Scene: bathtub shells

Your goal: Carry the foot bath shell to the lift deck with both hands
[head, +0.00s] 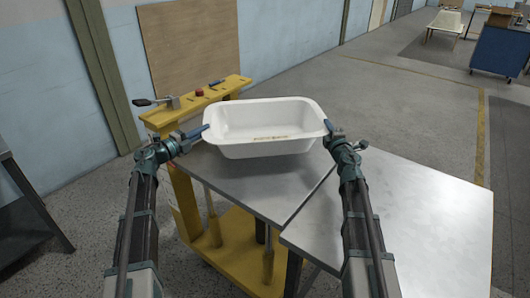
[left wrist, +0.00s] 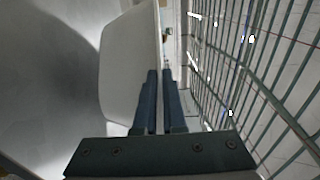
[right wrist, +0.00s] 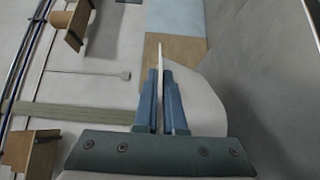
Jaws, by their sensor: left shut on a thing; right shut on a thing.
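The foot bath shell (head: 265,144) is a white, open tub with a wide rim. It is upright over the metal top of the lift deck (head: 262,190); I cannot tell whether its bottom touches the metal. My left gripper (head: 206,129) is shut on the shell's left rim, and the shell's wall shows beside its blue fingers in the left wrist view (left wrist: 128,70). My right gripper (head: 329,128) is shut on the right rim, which shows as a thin edge between the fingers in the right wrist view (right wrist: 159,75). The shell's underside is hidden in the head view.
A yellow ledge (head: 195,104) with a red knob and a lever stands behind the shell. A second metal table (head: 400,225) adjoins at the right. A wooden panel (head: 188,45) leans on the wall. A blue cabinet (head: 500,50) is far right; open floor lies between.

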